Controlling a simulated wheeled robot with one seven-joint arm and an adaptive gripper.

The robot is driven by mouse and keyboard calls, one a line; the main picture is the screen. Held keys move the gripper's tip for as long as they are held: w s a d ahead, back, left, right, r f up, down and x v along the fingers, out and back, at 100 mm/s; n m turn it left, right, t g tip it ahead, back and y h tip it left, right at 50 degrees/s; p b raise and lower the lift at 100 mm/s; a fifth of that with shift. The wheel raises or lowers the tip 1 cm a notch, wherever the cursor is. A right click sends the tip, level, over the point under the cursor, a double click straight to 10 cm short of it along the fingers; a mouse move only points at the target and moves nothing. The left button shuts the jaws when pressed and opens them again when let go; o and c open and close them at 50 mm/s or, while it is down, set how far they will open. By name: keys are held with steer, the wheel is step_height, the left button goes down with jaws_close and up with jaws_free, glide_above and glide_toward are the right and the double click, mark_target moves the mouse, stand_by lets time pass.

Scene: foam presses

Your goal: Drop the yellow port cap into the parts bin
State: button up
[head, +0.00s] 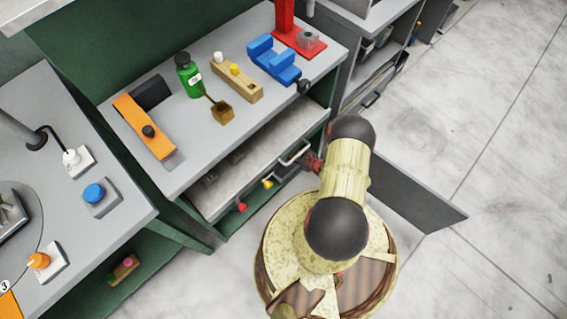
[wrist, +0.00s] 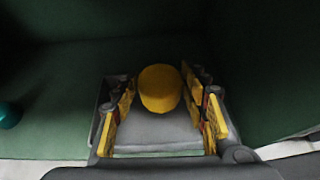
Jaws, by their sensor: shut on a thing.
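The yellow port cap (wrist: 160,88) shows as a rounded yellow piece in the wrist view, between the yellow-padded fingers of my gripper (wrist: 158,82). My gripper is shut on it. I cannot identify the parts bin with certainty in either view.
The grey bench top (head: 195,160) carries a green bottle (head: 187,77), a wooden block (head: 237,78) with white and yellow pieces, a blue vise (head: 273,60) and an orange fixture (head: 143,125).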

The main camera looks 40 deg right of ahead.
steer(key=shift+f+b, duration=1.75)
steer(key=shift+f, duration=0.9)
steer(key=o, duration=1.2)
steer(key=shift+s, duration=0.1)
steer(key=v, duration=1.2)
steer(key=shift+d, duration=0.1)
